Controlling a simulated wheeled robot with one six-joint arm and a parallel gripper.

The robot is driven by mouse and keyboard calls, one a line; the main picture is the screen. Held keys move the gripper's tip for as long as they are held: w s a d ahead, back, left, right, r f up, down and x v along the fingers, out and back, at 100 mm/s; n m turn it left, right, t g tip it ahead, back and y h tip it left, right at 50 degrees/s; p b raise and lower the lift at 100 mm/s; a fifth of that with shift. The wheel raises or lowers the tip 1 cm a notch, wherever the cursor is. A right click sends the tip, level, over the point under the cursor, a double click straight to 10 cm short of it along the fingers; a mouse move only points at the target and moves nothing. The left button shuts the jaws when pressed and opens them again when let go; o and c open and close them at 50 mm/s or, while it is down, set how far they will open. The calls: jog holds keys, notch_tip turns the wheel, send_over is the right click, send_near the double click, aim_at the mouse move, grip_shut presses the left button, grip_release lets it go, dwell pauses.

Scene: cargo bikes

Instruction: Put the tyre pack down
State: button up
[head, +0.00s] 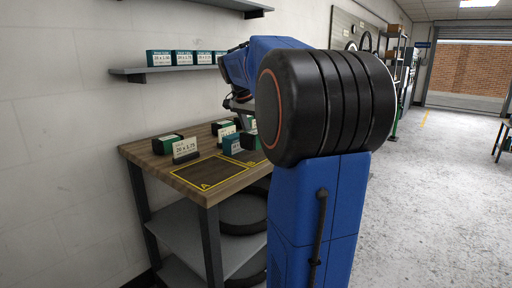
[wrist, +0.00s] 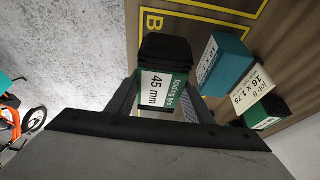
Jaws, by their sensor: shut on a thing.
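The tyre pack (wrist: 165,80) is a black, green and white pack marked "45 mm". It sits between the two fingers of my gripper (wrist: 165,105) in the wrist view, with its label facing the camera. My gripper is shut on it over the wooden bench (wrist: 190,45), next to the yellow-outlined area B (wrist: 153,21). I cannot tell how high the pack is above the bench top. In the head view my arm hides most of the gripper, and a little green of the pack (head: 249,138) shows beside it. Area A (head: 205,186) is bare.
Right of the held pack in the wrist view are a teal box (wrist: 227,62), a "16 x 1.75" card (wrist: 252,92) and another green pack (wrist: 268,114). In the head view a pack (head: 167,145) and a "20 x 1.75" card (head: 186,148) stand behind area A. A wall shelf (head: 165,72) holds several boxes.

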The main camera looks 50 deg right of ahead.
aim_at(256, 146)
jog(key=shift+f, duration=2.1)
jog(key=o, duration=1.4)
jog(key=shift+f, duration=0.15)
jog(key=v, duration=1.2)
